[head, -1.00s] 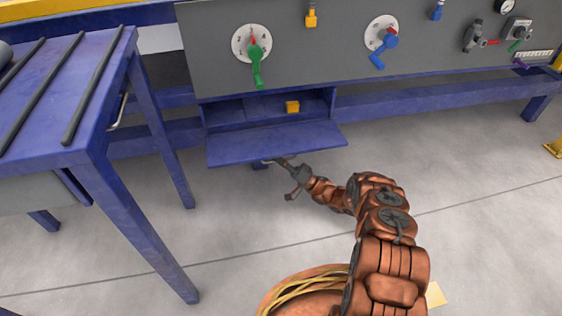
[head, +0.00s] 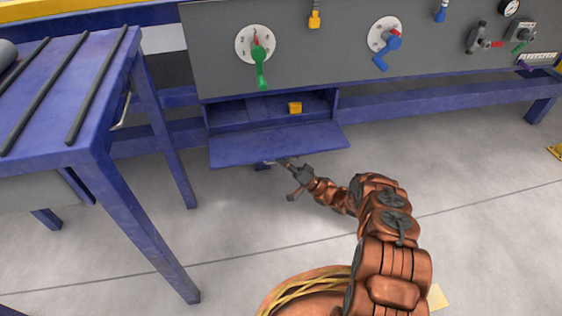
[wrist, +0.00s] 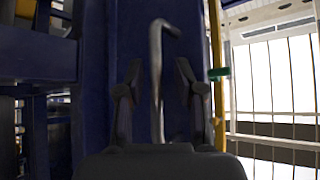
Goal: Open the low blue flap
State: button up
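The low blue flap (head: 275,144) hangs folded down and out below the grey panel, close to level, with the compartment behind it open. A grey bent handle (wrist: 157,75) stands between my fingers in the wrist view, in front of a blue surface. My gripper (head: 290,170) is just below the flap's front edge in the head view. In the wrist view my gripper (wrist: 160,90) has its two dark fingers apart, one on each side of the handle, with gaps visible. Contact with the handle cannot be made out.
Above are a green-handled dial (head: 261,66) and a blue-handled dial (head: 388,45). A blue table (head: 85,120) with dark rods stands at left.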

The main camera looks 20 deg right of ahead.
aim_at(300, 154)
jog(key=shift+r, duration=4.9)
jog(key=shift+b+v, duration=0.4)
jog(key=shift+v, duration=1)
jog(key=shift+w+f+v, duration=0.1)
jog(key=shift+w+v, duration=0.1)
jog(key=shift+v, duration=0.85)
jog(key=shift+w+f+v, duration=0.15)
jog(key=shift+v, duration=0.85)
jog(key=shift+w+f+v, duration=0.1)
jog(key=shift+w+v, duration=0.1)
jog(key=shift+v, duration=0.85)
